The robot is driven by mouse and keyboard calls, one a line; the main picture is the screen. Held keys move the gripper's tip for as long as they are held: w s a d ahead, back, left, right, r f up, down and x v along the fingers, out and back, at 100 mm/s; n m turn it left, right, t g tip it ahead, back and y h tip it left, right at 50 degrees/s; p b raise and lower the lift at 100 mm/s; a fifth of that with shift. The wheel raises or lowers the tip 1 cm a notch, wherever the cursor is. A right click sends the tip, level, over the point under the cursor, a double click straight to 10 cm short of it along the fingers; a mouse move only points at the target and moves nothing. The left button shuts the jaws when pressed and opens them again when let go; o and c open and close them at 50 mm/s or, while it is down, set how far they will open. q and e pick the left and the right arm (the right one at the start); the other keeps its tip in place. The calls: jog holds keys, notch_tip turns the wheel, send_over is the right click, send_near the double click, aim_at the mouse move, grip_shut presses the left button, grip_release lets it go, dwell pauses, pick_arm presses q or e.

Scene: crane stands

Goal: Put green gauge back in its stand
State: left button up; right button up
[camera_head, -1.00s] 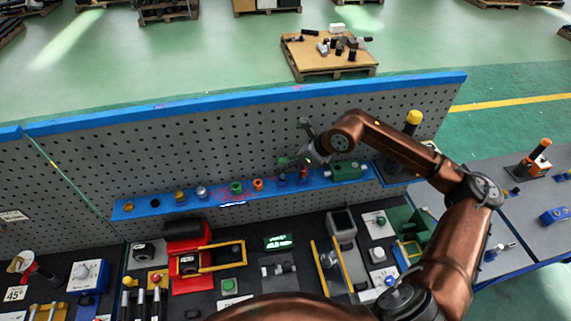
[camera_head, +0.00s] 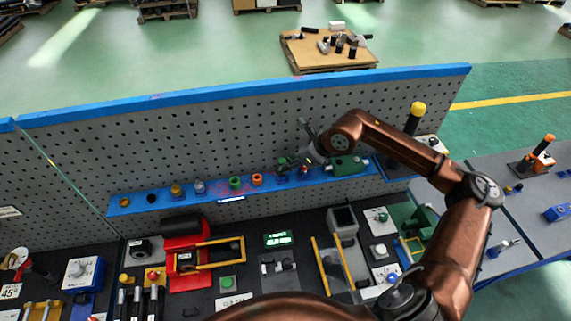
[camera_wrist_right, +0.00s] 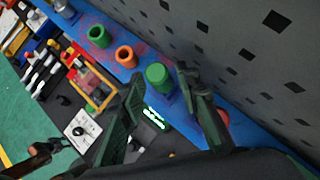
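A green cylinder (camera_wrist_right: 158,77), which looks like the green gauge, stands upright on the blue shelf (camera_wrist_right: 185,121) in the right wrist view. My right gripper (camera_wrist_right: 160,72) is open, with its two dark green fingers on either side of the cylinder and visible gaps to it. In the head view my right gripper (camera_head: 296,163) is low over the right part of the shelf, and the cylinder there is hard to make out. A hollow green holder (camera_wrist_right: 98,36) and a hollow orange holder (camera_wrist_right: 126,56) stand beside it in a row. My left gripper is out of view.
A grey perforated panel (camera_head: 110,150) rises right behind the shelf. A green block (camera_head: 347,165) sits right of my gripper. A red and yellow fixture (camera_head: 187,262), a lit green display (camera_head: 277,239) and several buttons fill the bench in front.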

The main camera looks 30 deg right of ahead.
jog(key=shift+o, duration=0.6)
jog(key=shift+v, duration=2.5)
jog(key=v, duration=1.2)
